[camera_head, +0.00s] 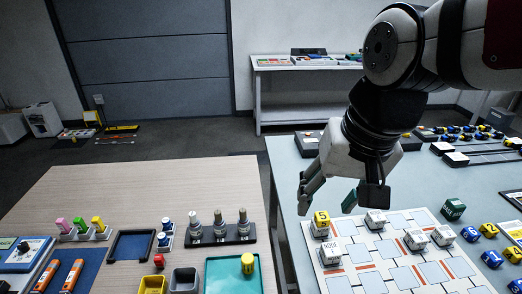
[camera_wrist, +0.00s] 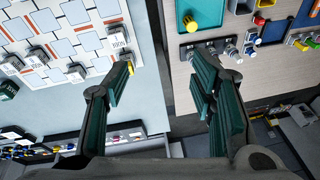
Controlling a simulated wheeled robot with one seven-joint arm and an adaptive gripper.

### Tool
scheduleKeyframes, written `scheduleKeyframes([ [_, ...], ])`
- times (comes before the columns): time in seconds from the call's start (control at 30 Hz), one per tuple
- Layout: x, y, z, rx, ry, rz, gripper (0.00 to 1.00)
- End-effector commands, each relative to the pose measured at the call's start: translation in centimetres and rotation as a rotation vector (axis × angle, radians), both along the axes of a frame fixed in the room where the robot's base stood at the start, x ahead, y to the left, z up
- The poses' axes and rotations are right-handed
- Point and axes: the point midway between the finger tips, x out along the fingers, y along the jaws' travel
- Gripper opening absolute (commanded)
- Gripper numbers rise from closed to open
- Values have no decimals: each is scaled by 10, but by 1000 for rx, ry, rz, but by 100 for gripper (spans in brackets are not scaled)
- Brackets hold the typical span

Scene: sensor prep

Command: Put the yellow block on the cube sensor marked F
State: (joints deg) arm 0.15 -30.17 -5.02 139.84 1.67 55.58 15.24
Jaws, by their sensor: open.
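A small yellow block (camera_head: 321,217) with a dark character, not clearly legible, sits atop a white cube at the left edge of the sensor board (camera_head: 345,285). In the wrist view a yellow patch, apparently this block (camera_wrist: 131,68), shows beside the left fingertip. White cube sensors with printed tops stand on the board, among them a front-left one (camera_head: 330,253), a back one (camera_head: 375,219) and a right one (camera_head: 415,239). I cannot read which is F. My gripper (camera_head: 327,198) is open and empty above the board's back-left edge; its fingers spread wide in the wrist view (camera_wrist: 161,60).
Blue-and-yellow blocks (camera_head: 489,230) and a green block (camera_head: 453,209) lie right of the board.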

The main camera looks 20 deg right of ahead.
Motion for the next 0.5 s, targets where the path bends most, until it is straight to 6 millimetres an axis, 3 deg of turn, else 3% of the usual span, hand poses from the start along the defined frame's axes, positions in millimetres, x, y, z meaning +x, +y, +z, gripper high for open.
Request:
scheduleKeyframes([
  [0.2,-39,10,2,-108,-63,246,51],
  [0.5,-52,12,0,-157,-79,342,51],
])
